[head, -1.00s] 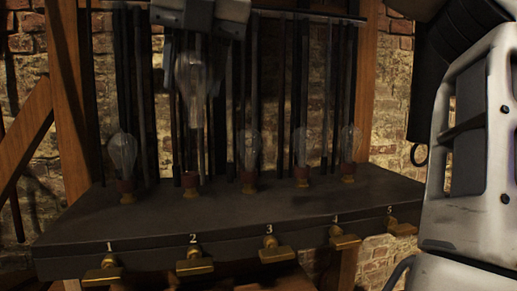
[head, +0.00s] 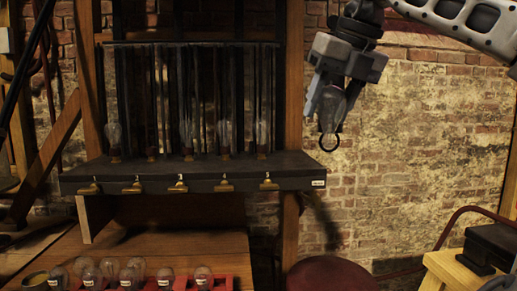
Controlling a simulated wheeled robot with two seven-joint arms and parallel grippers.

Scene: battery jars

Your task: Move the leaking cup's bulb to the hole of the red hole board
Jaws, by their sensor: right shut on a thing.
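My right gripper (head: 328,104) hangs from the upper right, to the right of the shelf and in front of the brick wall. It is shut on a clear glass bulb (head: 336,99), partly hidden by the fingers. The dark shelf (head: 215,169) has numbered brass taps and upright bulbs at places 1, 3, 4 and 5; place 2 (head: 152,156) has no bulb. A red board (head: 222,283) at the lower left edge is cut off by the frame, with several labelled glass bulbs at it. I cannot make out its holes or a leaking cup. My left gripper is out of view.
A wooden bench (head: 150,248) lies below the shelf. A dark red round top (head: 332,274) stands at the bottom middle. A yellow wooden stand (head: 452,268) with a black box (head: 490,244) is at the lower right.

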